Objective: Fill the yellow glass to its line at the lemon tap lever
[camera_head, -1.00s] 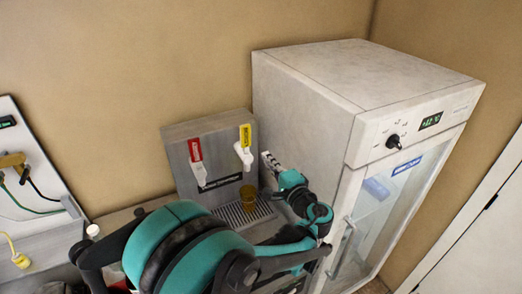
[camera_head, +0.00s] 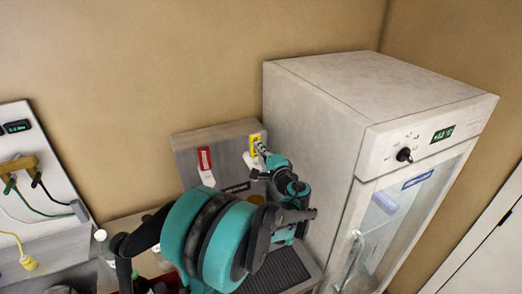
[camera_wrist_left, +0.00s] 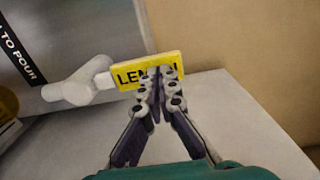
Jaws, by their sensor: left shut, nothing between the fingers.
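The lemon tap lever is white with a yellow tag (camera_head: 255,142) on the tap panel. In the left wrist view the tag (camera_wrist_left: 128,75) reads LEMON, partly covered by my fingertips. My left gripper (camera_head: 262,149) is shut and empty. Its fingertips (camera_wrist_left: 162,73) lie over the tag's right half; I cannot tell whether they press on it. The yellow glass (camera_head: 257,199) stands below the taps, mostly hidden behind my left arm. Part of a yellow rounded shape, likely the glass (camera_wrist_left: 7,103), shows at the left wrist view's edge. My right gripper is not in view.
A red-tagged tap (camera_head: 205,165) is left of the lemon tap. The drip tray (camera_head: 283,268) lies below. A tall white fridge (camera_head: 310,150) stands close on the right. A board with cables (camera_head: 40,190) and bottles are at the left.

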